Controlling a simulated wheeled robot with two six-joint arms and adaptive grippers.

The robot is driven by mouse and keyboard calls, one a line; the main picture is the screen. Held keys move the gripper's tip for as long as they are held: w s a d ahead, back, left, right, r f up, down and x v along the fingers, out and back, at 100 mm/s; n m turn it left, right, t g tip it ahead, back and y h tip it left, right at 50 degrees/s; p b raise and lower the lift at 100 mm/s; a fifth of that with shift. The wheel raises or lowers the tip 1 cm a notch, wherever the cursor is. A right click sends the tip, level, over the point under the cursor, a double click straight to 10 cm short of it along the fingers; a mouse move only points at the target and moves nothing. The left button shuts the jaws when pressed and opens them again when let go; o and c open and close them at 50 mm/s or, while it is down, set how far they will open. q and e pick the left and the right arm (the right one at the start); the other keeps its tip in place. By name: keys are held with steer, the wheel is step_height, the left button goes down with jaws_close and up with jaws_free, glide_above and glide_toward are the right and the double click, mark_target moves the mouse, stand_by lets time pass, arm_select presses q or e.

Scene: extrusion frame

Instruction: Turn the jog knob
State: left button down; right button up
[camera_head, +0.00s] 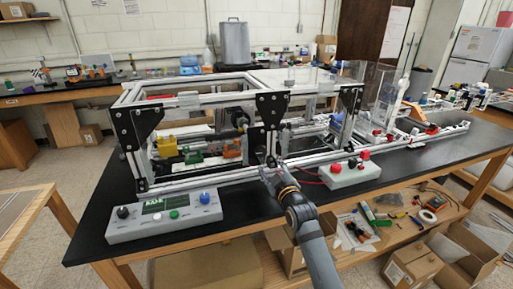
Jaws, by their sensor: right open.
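A grey control box (165,224) sits on the front left of the black table. It has a black knob (123,212) at its left end, a small lit display (153,206), a green button (174,214) and a blue knob (204,198) at its right end. I cannot read which knob is marked jog. My right gripper (266,172) is to the right of this box and apart from both knobs, in front of the frame's lower rail. It is open; its fingers are small in the picture. My left gripper is out of view.
The aluminium extrusion frame (205,99) with black corner plates stands behind the box. A second box with red buttons (350,173) sits right of my gripper. A lower shelf holds tools and cardboard boxes.

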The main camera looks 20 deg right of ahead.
mark_target(262, 152)
steer(key=w+p, duration=0.1)
steer(key=w, duration=0.5)
steer(key=shift+w+a+r, duration=0.15)
steer(key=shift+w, duration=1.2)
steer(key=shift+w+r, duration=0.1)
steer(key=shift+w, duration=0.4)
steer(key=shift+s, duration=0.1)
steer(key=c, duration=0.7)
steer(key=shift+c, duration=0.9)
arm_select(q)
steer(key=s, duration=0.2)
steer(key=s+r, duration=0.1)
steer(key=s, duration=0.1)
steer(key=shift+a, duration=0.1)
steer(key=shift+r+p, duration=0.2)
steer(key=shift+p, duration=0.1)
arm_select(e)
steer(key=shift+m, duration=0.4)
